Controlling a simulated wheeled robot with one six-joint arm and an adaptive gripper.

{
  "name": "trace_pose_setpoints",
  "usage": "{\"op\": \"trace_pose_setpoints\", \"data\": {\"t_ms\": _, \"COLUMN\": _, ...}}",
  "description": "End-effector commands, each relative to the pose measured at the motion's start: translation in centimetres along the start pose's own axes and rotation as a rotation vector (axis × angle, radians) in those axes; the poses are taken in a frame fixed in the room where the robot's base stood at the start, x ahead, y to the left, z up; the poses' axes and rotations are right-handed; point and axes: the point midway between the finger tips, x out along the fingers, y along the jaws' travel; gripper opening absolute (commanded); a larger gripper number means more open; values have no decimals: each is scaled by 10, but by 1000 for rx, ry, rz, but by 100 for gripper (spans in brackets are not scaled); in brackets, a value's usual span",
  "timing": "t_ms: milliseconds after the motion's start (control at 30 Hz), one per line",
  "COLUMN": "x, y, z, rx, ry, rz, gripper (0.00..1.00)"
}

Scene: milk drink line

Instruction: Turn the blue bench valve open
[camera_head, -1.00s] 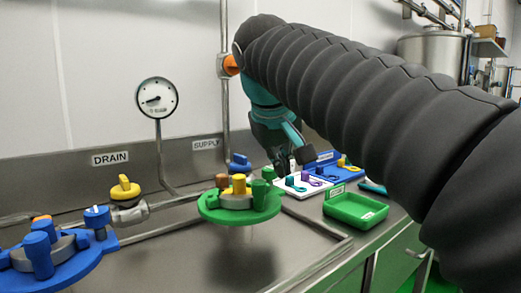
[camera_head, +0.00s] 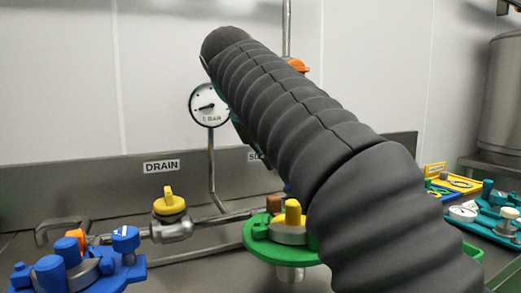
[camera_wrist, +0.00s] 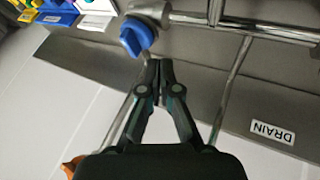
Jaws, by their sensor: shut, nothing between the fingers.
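The blue valve handle (camera_wrist: 138,37) shows in the wrist view, at the upper left of centre, on a metal pipe fitting. My gripper (camera_wrist: 157,68) is shut and empty, with its fingertips just below and right of the handle in the picture. I cannot tell whether they touch it. In the head view my arm covers the gripper and most or all of the blue valve. The yellow drain valve (camera_head: 169,201) stands left of my arm under the DRAIN label (camera_head: 161,167).
A green round fixture (camera_head: 262,248) and a blue fixture (camera_head: 75,272) with several knobs stand at the front. A pressure gauge (camera_head: 209,105) rises on a pipe behind. Coloured trays with parts lie at the right. Pipes (camera_wrist: 232,80) run close beside my gripper.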

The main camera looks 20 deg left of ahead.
Motion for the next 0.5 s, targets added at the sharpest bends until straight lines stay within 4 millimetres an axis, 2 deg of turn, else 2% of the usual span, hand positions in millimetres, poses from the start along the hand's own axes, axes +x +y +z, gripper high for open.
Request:
{"op": "trace_pose_setpoints", "data": {"t_ms": 300, "x": 61, "y": -2, "z": 2, "rx": 0, "ry": -2, "rz": 0, "gripper": 0}}
{"op": "trace_pose_setpoints", "data": {"t_ms": 500, "x": 72, "y": 22, "z": 0, "rx": 1, "ry": 1, "rz": -2, "gripper": 0}}
